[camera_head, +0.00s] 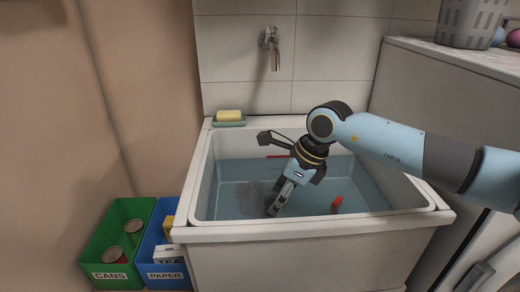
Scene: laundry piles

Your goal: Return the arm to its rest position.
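My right arm comes in from the right, over the washbasin (300,229). My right gripper (275,209) points down into the basin, its tips at or near the water (365,187). Its fingers look close together, but their gap is too small to judge, and I see nothing clearly held. A dark grey patch (244,195) lies at the left of the gripper; I cannot tell whether it is cloth or shadow. My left gripper is not in view.
A red object (337,204) stands in the water right of the gripper. Soap (229,115) sits on the back left corner. A tap (271,45) is above. Green CANS (110,276) and blue PAPER (164,276) bins stand left. A grey basket (468,22) is on the machine (430,85) at right.

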